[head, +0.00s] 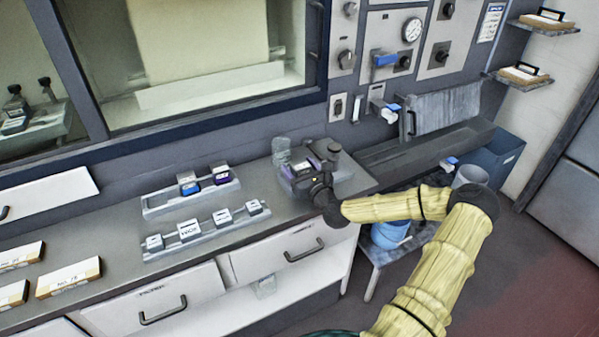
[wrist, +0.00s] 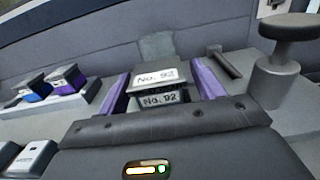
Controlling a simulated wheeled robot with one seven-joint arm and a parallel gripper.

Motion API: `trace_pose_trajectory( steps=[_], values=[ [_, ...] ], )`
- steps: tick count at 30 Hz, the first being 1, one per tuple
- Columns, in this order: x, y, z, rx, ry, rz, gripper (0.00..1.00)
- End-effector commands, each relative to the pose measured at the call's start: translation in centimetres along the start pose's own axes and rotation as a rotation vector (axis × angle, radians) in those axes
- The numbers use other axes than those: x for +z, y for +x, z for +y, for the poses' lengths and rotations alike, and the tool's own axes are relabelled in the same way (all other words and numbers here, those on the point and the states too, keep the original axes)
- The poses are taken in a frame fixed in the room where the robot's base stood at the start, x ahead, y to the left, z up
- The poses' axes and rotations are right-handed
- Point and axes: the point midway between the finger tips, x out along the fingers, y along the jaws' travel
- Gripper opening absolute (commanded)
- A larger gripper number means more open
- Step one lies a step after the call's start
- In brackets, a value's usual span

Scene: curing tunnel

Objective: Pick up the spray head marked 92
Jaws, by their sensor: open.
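The spray head marked 92 (wrist: 157,80) shows in the middle of the wrist view, a grey block with white "No. 92" labels on its top and front. My gripper (wrist: 164,76) is open, with one purple finger to the left of the spray head and one to the right. Whether either finger touches it I cannot tell. My gripper's dark body hides the lower front of the spray head. In the head view my gripper (head: 316,166) is at the right end of the grey counter, and the spray head is mostly hidden there.
A dark round-topped post (wrist: 286,58) stands close to the right of my gripper. A clear container (head: 282,153) is behind. To the left, a back rack (head: 160,206) holds a blue and a purple head; a front rack (head: 172,252) holds several grey ones. Labelled boxes (head: 68,277) lie far left.

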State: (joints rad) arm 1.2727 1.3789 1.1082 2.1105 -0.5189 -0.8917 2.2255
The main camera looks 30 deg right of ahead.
Motion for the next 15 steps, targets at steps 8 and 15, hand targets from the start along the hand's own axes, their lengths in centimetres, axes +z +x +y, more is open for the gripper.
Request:
trace_pose_trajectory(
  steps=[8,15],
  values=[
    [0.02,-0.02,0.01,0.000,0.000,0.000,0.46],
    [0.12,0.00,0.01,0.000,-0.001,-0.002,0.09]
  ],
)
